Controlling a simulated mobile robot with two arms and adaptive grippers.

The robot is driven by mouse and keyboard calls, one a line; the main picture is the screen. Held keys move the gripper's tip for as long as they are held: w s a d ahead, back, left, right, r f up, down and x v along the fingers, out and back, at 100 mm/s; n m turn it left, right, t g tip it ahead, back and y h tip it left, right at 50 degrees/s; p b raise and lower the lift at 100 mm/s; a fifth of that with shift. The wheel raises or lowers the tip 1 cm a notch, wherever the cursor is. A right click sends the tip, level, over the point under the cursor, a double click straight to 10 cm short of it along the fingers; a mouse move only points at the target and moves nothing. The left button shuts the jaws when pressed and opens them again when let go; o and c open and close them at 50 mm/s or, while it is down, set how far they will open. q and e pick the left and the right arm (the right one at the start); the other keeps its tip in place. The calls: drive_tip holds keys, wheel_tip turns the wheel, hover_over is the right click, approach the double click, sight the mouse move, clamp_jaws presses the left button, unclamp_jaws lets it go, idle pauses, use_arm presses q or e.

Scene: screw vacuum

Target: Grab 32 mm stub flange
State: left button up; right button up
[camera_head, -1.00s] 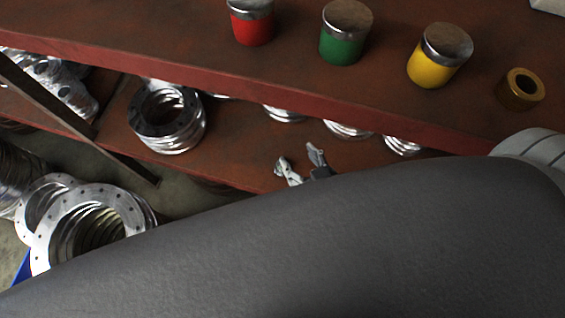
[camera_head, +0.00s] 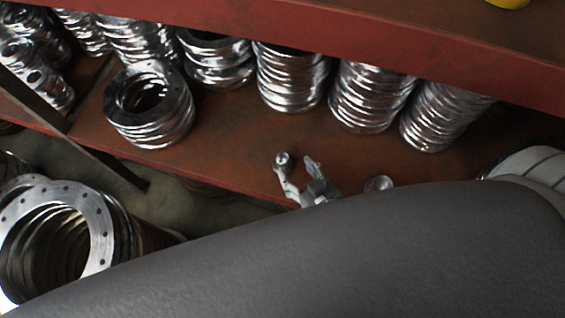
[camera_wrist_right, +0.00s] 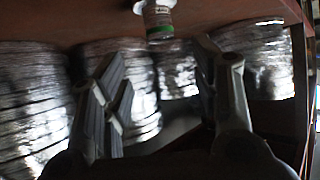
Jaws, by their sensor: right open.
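A small silver round piece (camera_head: 283,160), which may be the 32 mm stub flange, shows at the left fingertip of my right gripper (camera_head: 296,170) in the head view. I cannot tell whether they touch. In the right wrist view a small cylindrical part with a pale rim and a green band (camera_wrist_right: 160,20) shows beyond and between the spread fingers of my right gripper (camera_wrist_right: 165,62). Another small silver round piece (camera_head: 378,184) is partly hidden by my arm. The right gripper is open with nothing between its fingers. My left gripper is out of view.
Several stacks of shiny flanges (camera_head: 290,80) line the back of the lower shelf (camera_head: 225,145). A separate ring stack (camera_head: 150,105) stands at left. The red upper shelf edge (camera_head: 330,30) overhangs. Large drilled rings (camera_head: 95,225) are at lower left. My dark arm hides the foreground.

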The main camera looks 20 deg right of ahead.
sight(283, 159)
drive_tip(key=x, duration=0.4)
drive_tip(key=shift+w, duration=0.1)
drive_tip(key=shift+f+x, duration=0.25)
drive_tip(key=shift+x, duration=2.35)
drive_tip(key=shift+s+a, duration=0.1)
drive_tip(key=shift+s, duration=0.1)
drive_tip(key=c, duration=1.2)
